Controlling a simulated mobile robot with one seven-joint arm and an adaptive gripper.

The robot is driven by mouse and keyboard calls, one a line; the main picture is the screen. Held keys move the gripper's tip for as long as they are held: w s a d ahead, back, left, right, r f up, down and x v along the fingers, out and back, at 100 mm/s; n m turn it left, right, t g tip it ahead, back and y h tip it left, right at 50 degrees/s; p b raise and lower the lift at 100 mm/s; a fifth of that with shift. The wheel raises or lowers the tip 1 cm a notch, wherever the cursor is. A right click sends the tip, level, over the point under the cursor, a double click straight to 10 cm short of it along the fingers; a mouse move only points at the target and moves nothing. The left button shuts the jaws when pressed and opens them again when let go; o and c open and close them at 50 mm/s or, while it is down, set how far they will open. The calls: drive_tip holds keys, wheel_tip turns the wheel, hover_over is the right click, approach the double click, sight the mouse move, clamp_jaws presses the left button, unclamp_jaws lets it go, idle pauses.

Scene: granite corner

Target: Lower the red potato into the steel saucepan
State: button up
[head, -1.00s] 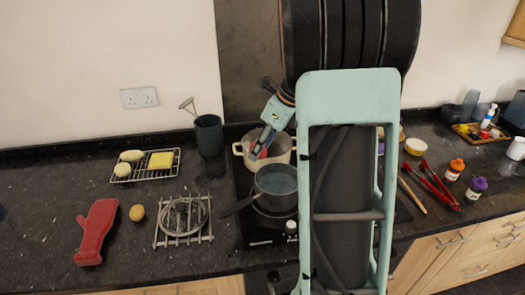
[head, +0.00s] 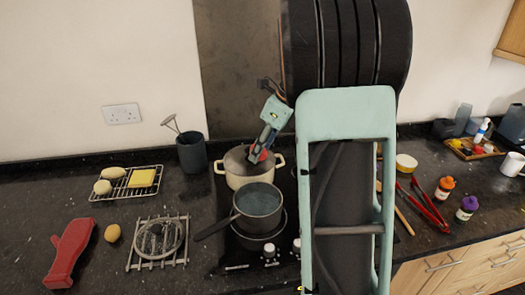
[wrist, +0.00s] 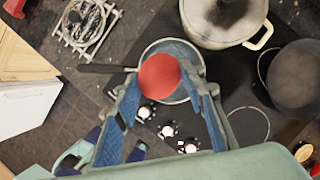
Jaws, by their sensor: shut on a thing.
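The red potato (wrist: 160,73) is held between the two blue-padded fingers of my gripper (wrist: 162,82) in the wrist view. In the head view my gripper (head: 262,148) points down, with part of the potato (head: 257,156) showing at its tip, in front of the cream pot in the picture. The steel saucepan (head: 258,203) stands on the hob, its long handle pointing left. In the wrist view the potato overlaps the left part of the saucepan's opening (wrist: 187,57). The potato is above the rim; the exact height cannot be told.
A cream pot (head: 238,179) stands behind the saucepan. A dark pot (wrist: 292,83) stands to the right in the wrist view. A wire trivet (head: 158,243), yellow potato (head: 113,233) and red oven mitt (head: 69,253) lie left. Red tongs (head: 423,203) lie right.

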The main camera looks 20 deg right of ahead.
drive_tip(key=shift+d, duration=0.2)
drive_tip(key=shift+f, duration=0.1)
wheel_tip(320, 180, down, 10)
drive_tip(key=b, duration=0.9)
drive_tip(key=shift+r+b, duration=0.2)
drive_tip(key=shift+b, duration=0.15)
drive_tip(key=shift+w+a+r+p, duration=0.1)
drive_tip(key=shift+w+a+p, duration=0.05)
drive_tip(key=shift+p, duration=0.15)
drive_tip(key=shift+w+a, duration=0.15)
drive_tip(key=shift+f, duration=0.25)
drive_tip(key=shift+f+b, duration=2.5)
drive_tip(key=shift+f, duration=2.6)
drive_tip(key=shift+f+b, duration=1.15)
drive_tip(key=shift+f, duration=1)
